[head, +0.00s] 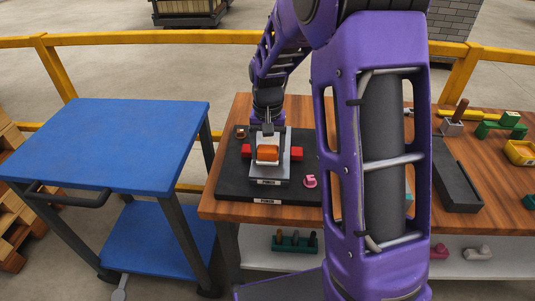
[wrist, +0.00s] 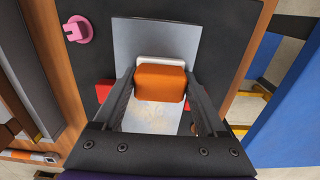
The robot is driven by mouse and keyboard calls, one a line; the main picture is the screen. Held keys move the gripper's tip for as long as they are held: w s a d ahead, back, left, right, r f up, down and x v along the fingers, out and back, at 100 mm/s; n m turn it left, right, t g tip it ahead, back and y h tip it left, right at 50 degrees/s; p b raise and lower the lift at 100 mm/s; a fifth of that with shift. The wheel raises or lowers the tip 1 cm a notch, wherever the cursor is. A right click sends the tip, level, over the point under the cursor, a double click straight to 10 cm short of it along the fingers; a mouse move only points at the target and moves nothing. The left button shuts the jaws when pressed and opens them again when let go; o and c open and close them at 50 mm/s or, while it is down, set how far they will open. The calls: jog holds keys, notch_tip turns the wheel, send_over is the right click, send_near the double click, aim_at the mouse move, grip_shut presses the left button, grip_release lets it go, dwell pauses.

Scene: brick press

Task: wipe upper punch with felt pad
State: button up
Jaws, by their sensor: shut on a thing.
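My gripper (wrist: 160,84) is shut on an orange block with a white layer (wrist: 160,61) along its far edge, which looks like the felt pad (wrist: 160,82). In the head view my gripper (head: 267,133) reaches down from behind, with the orange pad (head: 268,153) at its fingers. The pad is over a flat grey metal plate, probably the upper punch (wrist: 188,35); it also shows in the head view (head: 270,176). Whether the white face touches the metal is hidden. The metal under the pad has pale, smeary marks (wrist: 150,116).
Red blocks (head: 296,152) flank the plate on a black mat (head: 232,182). A pink knob-like part (head: 310,181) lies right of it. A dark tray (head: 456,178) and several tools are further right. A clear blue cart (head: 110,140) stands left, with a yellow rail (head: 150,39) behind.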

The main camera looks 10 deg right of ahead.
aim_at(267, 169)
jog(key=shift+w+d+f+p, duration=0.1)
jog(key=shift+w+d+p, duration=0.15)
jog(key=shift+w, duration=0.55)
jog(key=shift+w+d+f+p, duration=0.1)
jog(key=shift+w+d, duration=0.2)
jog(key=shift+w, duration=0.45)
jog(key=shift+w+d+r+p, duration=0.1)
jog(key=shift+w+d+p, duration=0.2)
jog(key=shift+w, duration=0.4)
jog(key=shift+w+d+p, duration=0.15)
jog(key=shift+w+p, duration=0.1)
jog(key=shift+w, duration=0.4)
jog(key=shift+w+d, duration=0.35)
jog(key=shift+w, duration=0.75)
jog(key=shift+w+d, duration=0.3)
jog(key=shift+w, duration=0.75)
jog(key=shift+w+d, duration=0.35)
jog(key=shift+w, duration=0.75)
jog(key=shift+r, duration=0.1)
